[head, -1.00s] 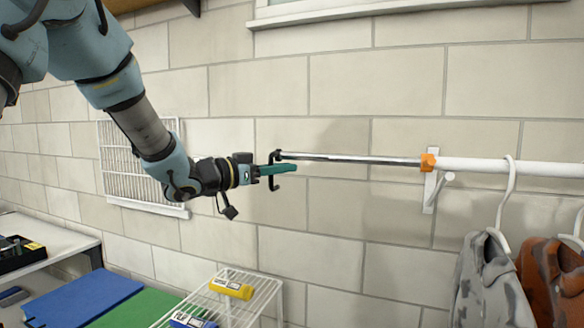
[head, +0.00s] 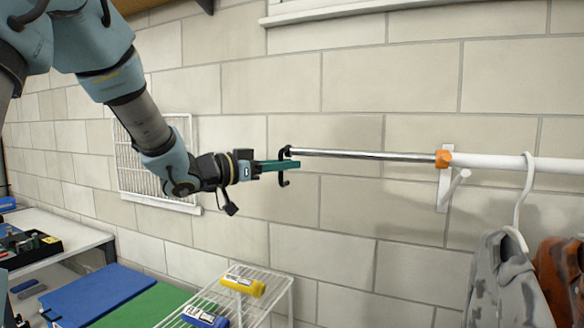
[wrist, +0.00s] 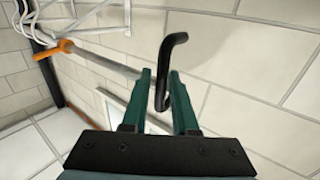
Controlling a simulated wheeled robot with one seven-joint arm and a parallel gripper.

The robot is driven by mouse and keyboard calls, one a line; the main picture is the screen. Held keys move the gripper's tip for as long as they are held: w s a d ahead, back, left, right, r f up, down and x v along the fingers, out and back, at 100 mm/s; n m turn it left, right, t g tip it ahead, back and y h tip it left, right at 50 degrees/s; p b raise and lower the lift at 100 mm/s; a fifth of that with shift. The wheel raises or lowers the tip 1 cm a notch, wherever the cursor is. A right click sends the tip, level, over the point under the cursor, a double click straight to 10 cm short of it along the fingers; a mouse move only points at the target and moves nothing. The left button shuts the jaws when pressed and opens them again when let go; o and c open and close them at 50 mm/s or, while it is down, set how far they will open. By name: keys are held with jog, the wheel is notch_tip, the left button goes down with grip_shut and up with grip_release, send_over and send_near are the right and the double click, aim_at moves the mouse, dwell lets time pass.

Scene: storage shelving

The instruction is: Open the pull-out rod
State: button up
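The pull-out rod is a chrome bar (head: 365,155) drawn out to the left from a white tube with an orange collar (head: 443,159). Its left end carries a black hook-shaped handle (head: 284,181), which also shows in the wrist view (wrist: 165,62). My gripper (head: 297,165) has teal fingers and sits at this handle. In the wrist view my gripper (wrist: 162,82) has its fingers apart, one on each side of the handle, with small gaps beside it. The fingertips reach just past the handle in the head view.
A white bracket (head: 447,190) holds the tube at the wall. Jackets (head: 497,275) hang on the right. A wire rack (head: 270,297) with yellow and blue items stands below. A wire grid (head: 140,165) is on the wall behind my arm.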

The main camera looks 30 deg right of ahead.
jog(key=a+b, duration=0.2)
jog(key=a, duration=0.6)
jog(key=shift+a, duration=0.35)
jog(key=shift+w, duration=0.15)
jog(key=w+a+f+n+t+y, duration=0.5)
jog(key=w+a+f+y, duration=0.15)
jog(key=a, duration=0.25)
jog(key=w+a+f+n+t+y, duration=0.5)
jog(key=w+a+f+n+t, duration=0.15)
jog(key=a, duration=0.25)
jog(key=s+a+f+n+g+y, duration=0.2)
jog(key=s+a+f+y, duration=0.1)
jog(key=a+f, duration=0.25)
jog(key=s+a+f+n+g+y, duration=0.2)
jog(key=s+a+f+g+y, duration=0.15)
jog(key=a, duration=0.35)
jog(key=s+a+f+g, duration=0.2)
jog(key=s, duration=0.3)
jog(key=s+a+f+n+g, duration=0.1)
jog(key=s+a+f+g, duration=0.1)
jog(key=s, duration=0.4)
jog(key=shift+s+f, duration=0.2)
jog(key=shift+f, duration=0.45)
